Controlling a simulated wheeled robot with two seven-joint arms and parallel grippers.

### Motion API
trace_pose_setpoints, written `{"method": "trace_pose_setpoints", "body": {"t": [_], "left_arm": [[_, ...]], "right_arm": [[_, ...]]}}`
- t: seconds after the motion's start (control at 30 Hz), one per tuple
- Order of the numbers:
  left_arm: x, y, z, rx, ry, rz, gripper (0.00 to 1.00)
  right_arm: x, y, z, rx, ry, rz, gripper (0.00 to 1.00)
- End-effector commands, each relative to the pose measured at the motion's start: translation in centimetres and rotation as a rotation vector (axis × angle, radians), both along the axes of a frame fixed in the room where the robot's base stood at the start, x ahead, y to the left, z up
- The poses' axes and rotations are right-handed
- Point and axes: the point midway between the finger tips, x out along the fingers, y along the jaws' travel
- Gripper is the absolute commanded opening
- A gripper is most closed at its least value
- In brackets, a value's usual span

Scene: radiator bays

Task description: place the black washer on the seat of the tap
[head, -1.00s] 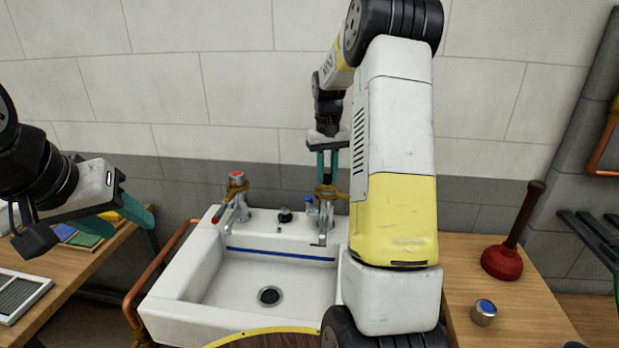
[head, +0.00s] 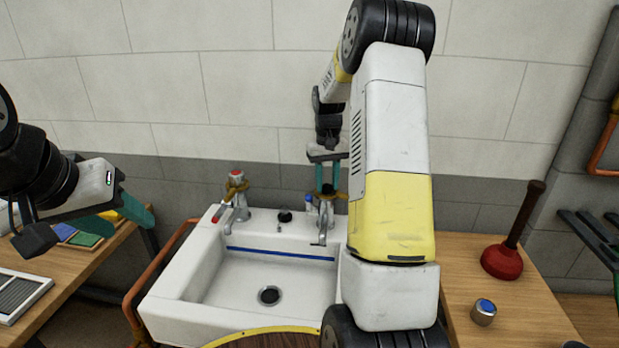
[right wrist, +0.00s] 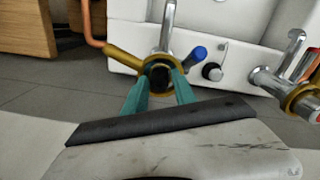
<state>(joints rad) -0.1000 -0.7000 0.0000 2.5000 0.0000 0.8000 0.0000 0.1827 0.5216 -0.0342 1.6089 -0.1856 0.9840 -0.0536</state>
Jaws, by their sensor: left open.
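The tap (head: 325,215) at the right of the white sink has a brass-coloured collar that shows as a ring in the right wrist view (right wrist: 128,60). My right gripper (head: 327,188) points down over this tap. Its teal fingers are shut on the black washer (right wrist: 160,78), which shows dark between the fingertips inside the ring. I cannot tell whether the washer touches the seat, which is hidden beneath it. My left gripper (head: 128,222) is open and empty, over the left bench, apart from the sink.
A red-topped tap (head: 237,190) stands at the sink's left. A blue-capped part (head: 309,203) and a black knob (head: 284,215) are beside the right tap. A plunger (head: 503,262) and a blue-topped metal part (head: 484,312) stand on the right bench. The sink basin (head: 240,285) is empty.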

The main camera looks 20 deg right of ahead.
Motion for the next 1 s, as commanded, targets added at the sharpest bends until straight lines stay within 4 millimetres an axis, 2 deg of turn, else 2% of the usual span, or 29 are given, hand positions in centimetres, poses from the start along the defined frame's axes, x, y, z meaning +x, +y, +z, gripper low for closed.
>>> {"method": "trace_pose_setpoints", "body": {"t": [0.17, 0.5, 0.77, 0.87, 1.0], "left_arm": [[0.0, 0.0, 0.0, 0.0, 0.0, 0.0, 0.49], [0.0, 0.0, 0.0, 0.0, 0.0, 0.0, 0.49], [0.0, 0.0, 0.0, 0.0, 0.0, 0.0, 0.49], [0.0, 0.0, 0.0, 0.0, 0.0, 0.0, 0.49], [0.0, 0.0, 0.0, 0.0, 0.0, 0.0, 0.49]], "right_arm": [[0.1, 0.1, 2.3, 0.001, -0.006, 0.0, 0.45], [0.1, 0.2, 9.4, 0.001, -0.006, 0.001, 0.45], [-0.1, 0.3, 12.2, 0.002, -0.006, 0.002, 0.45], [-1.0, 1.1, 13.5, 0.006, -0.029, 0.007, 0.45], [-4.3, 3.5, 16.5, 0.026, -0.105, 0.025, 0.45]]}}
